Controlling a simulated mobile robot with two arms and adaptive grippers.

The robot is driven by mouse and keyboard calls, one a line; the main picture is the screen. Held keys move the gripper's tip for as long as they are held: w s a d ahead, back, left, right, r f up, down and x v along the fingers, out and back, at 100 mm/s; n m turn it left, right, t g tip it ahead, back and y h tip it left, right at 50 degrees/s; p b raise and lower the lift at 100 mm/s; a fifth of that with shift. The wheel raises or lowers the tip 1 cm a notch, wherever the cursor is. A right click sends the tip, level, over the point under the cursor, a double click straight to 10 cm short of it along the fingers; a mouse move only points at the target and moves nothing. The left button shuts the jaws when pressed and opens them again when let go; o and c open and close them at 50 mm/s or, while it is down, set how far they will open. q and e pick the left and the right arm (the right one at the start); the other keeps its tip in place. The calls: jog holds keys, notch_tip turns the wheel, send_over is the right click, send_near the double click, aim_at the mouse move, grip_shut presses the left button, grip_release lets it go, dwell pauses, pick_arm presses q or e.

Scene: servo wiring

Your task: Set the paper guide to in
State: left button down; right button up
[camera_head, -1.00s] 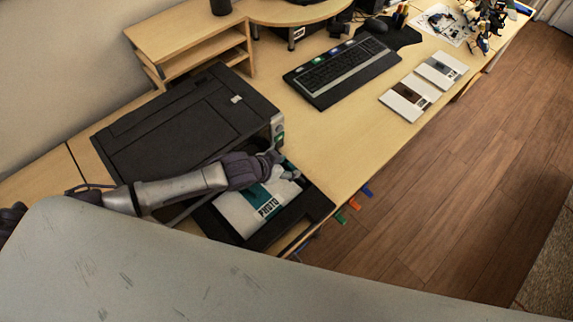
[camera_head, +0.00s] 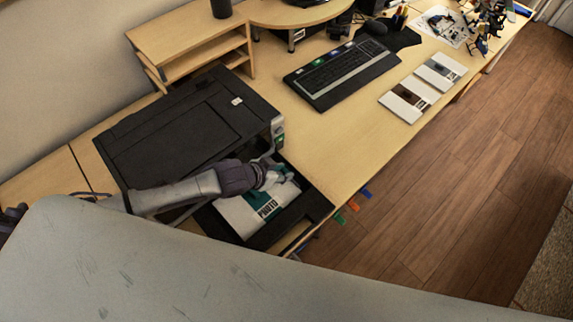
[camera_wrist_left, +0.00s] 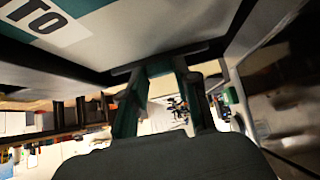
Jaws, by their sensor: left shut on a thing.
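The black printer (camera_head: 185,125) stands on the desk with its paper tray (camera_head: 312,212) pulled out at the front. A white and teal paper pack marked PHOTO (camera_head: 240,212) lies in the tray, and its printed edge also shows in the left wrist view (camera_wrist_left: 40,22). My left gripper (camera_head: 284,177) reaches over the tray near the printer's front. In the left wrist view its fingers (camera_wrist_left: 160,70) are closed on a dark piece at the tray, which looks like the paper guide (camera_wrist_left: 165,63). The guide is mostly hidden in the head view. My right gripper is not in view.
A keyboard (camera_head: 343,70) and white cards (camera_head: 408,100) lie farther along the desk. A wooden shelf (camera_head: 190,42) stands behind the printer. Coloured tabs (camera_head: 353,206) stick out at the desk's front edge. The desk between printer and keyboard is clear.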

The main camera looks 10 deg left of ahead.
pick_arm(q)
jog(key=shift+s+a, duration=0.4)
jog(key=shift+s, duration=0.15)
jog(key=shift+w, duration=0.1)
jog(key=c, duration=0.8)
grip_release()
jog(key=shift+c, duration=0.2)
jog(key=v, duration=1.2)
jog(key=shift+d+f, duration=0.1)
